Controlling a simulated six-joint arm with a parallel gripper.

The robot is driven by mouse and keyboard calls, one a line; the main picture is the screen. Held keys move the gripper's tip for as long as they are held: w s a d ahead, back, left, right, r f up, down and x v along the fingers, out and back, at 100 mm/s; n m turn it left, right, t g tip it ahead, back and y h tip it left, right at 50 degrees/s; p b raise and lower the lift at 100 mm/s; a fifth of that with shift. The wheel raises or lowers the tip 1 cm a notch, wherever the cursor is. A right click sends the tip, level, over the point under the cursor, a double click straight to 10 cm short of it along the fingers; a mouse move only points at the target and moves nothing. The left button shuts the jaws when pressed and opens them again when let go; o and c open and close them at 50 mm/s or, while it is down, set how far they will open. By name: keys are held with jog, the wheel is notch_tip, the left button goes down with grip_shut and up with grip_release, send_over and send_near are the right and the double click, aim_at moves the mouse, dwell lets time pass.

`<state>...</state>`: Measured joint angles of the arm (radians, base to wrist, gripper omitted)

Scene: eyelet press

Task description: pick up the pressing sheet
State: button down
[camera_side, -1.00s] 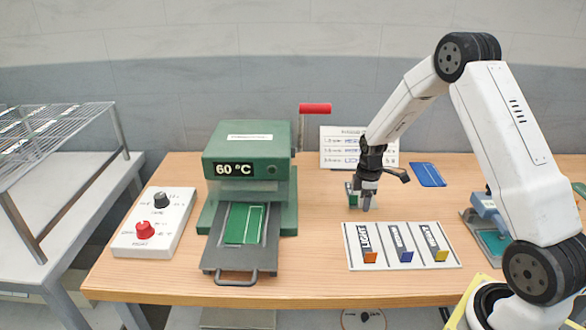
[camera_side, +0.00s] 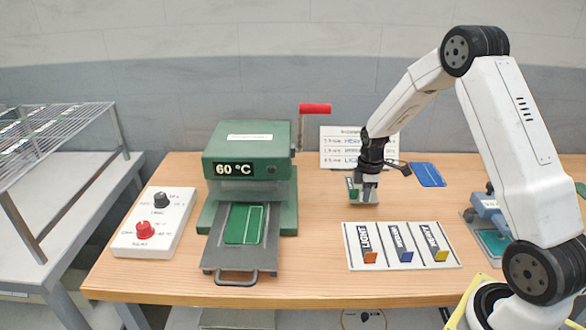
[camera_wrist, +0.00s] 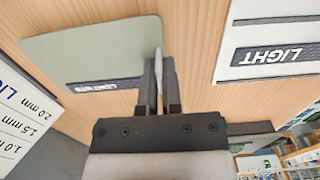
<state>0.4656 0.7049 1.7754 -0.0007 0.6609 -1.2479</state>
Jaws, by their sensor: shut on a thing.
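A pressing sheet (camera_wrist: 85,50), flat and grey-green with a dark label, fills the upper left of the wrist view. A thin pale tab rises at its right edge. My gripper (camera_wrist: 160,68) is shut on this tab, with one dark finger on each side. I cannot tell whether the sheet touches the table.
A board (camera_side: 403,258) with several labelled, coloured tabs lies in front of my gripper. A blue sheet (camera_side: 428,174) lies behind right, and a sign (camera_side: 340,150) stands at the back. The green press (camera_side: 248,150), with a green sheet (camera_side: 244,224) on its tray, stands left.

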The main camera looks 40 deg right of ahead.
jog(key=s+a+r, duration=0.5)
jog(key=s+r, duration=0.6)
jog(key=s, duration=0.2)
jog(key=shift+a, duration=0.1)
